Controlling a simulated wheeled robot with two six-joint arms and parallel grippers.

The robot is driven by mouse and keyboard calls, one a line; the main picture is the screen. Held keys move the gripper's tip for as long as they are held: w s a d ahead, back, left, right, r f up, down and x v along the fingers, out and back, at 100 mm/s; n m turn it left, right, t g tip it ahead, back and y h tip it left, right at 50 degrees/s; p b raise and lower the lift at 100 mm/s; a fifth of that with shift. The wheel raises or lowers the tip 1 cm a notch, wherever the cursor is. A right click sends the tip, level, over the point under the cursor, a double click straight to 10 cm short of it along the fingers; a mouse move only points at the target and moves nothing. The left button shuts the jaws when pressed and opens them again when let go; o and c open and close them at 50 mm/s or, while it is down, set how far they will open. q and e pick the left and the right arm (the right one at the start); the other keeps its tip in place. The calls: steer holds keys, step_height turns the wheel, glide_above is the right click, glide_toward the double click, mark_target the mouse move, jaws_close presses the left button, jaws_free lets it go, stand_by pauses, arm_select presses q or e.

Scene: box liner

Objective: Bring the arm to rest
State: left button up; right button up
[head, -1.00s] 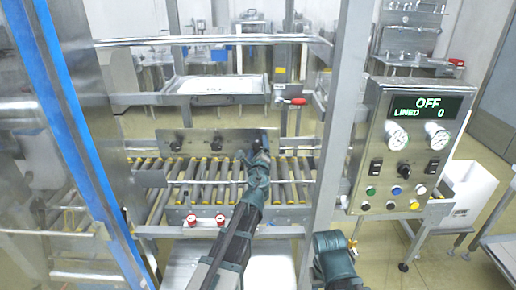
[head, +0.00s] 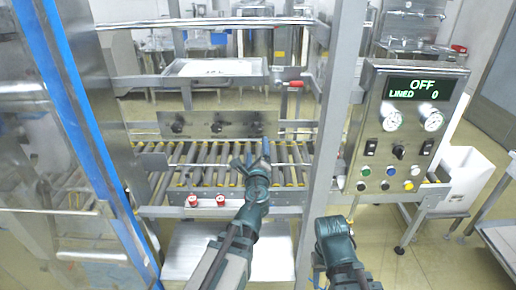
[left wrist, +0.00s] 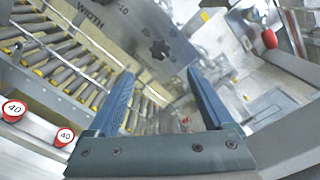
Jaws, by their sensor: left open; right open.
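My left gripper (head: 251,163) is open and empty over the roller conveyor (head: 195,165). It is in front of and below the metal plate (head: 205,124) with its row of dark knobs. In the left wrist view, the two blue fingers of the left gripper (left wrist: 158,98) are spread wide with nothing between them. A star-shaped dark knob (left wrist: 160,50) on the plate shows beyond them, apart from the fingers. My right arm (head: 336,240) is folded at the lower right in the head view. Its gripper fingers do not show.
The control panel (head: 412,130) at the right reads OFF and LINED 0. A red-handled lever (head: 294,85) is behind the plate. A blue-edged frame (head: 75,120) stands left.

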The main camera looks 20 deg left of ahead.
arm_select(q)
steer(key=s+d+f+n+g+y, duration=0.1)
steer(key=s+d+f+n+g, duration=0.1)
steer(key=s+f+n+g, duration=0.4)
steer(key=s+d+f+n+g, duration=0.1)
steer(key=s+f+n+g, duration=0.3)
steer(key=f+n, duration=0.5)
steer(key=s+d+f+n+g+h, duration=0.2)
steer(key=s+d+f+g, duration=0.1)
steer(key=s+d, duration=0.3)
steer(key=s+d+f+n+g+h, duration=0.1)
steer(key=s+d+f+g, duration=0.3)
steer(key=s, duration=0.5)
steer(key=shift+s+d+n+g+h, duration=0.3)
steer(key=shift+d+n+h, duration=0.1)
steer(key=shift+d+h, duration=0.6)
